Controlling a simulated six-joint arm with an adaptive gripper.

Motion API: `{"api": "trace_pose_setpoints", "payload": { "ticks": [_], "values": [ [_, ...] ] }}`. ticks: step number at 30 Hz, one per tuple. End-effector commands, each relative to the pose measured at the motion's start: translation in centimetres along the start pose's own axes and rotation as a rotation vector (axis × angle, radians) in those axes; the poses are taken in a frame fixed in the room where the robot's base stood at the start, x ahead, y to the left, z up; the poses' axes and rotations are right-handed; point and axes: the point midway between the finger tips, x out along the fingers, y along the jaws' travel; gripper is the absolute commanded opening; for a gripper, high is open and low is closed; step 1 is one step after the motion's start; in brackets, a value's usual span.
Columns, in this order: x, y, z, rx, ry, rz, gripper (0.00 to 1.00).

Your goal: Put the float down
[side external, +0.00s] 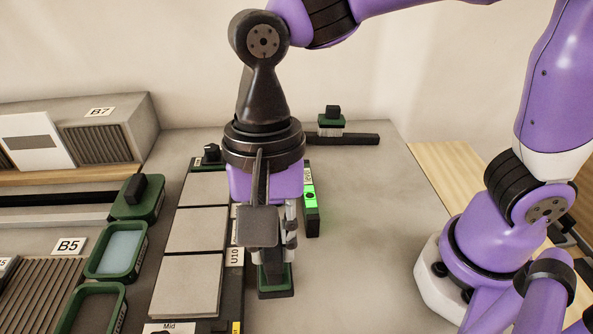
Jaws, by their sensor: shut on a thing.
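My gripper (265,235) points down at the right edge of the tile board (236,298). It is shut on the float, whose green base (277,288) shows below the fingers. The gripper hides the float's handle and most of its top. The float looks level and low over the grey worktop, just right of the tiles. I cannot tell whether it touches the surface.
Three pale tiles (195,230) lie in a column on the board. A device with a lit green face (311,196) stands right of my gripper. Green trays (116,250) and a black-handled green block (137,196) are left. A brush (331,123) stands behind. The worktop's right side (365,240) is clear.

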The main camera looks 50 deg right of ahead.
Motion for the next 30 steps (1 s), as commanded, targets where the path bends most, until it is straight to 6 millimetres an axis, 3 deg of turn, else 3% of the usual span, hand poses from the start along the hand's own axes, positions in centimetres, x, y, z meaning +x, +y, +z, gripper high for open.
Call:
{"api": "trace_pose_setpoints", "payload": {
  "ticks": [5, 18, 24, 30],
  "values": [
    [-0.8, 0.8, -3.3, 0.020, 0.001, -0.002, 0.00],
    [3.5, 0.0, -13.8, 0.020, 0.000, -0.002, 0.00],
    [4.3, -0.2, -15.4, 0.014, 0.000, -0.002, 0.00],
    [7.4, -0.1, -15.8, 0.014, -0.002, 0.000, 0.00]
  ]
}}
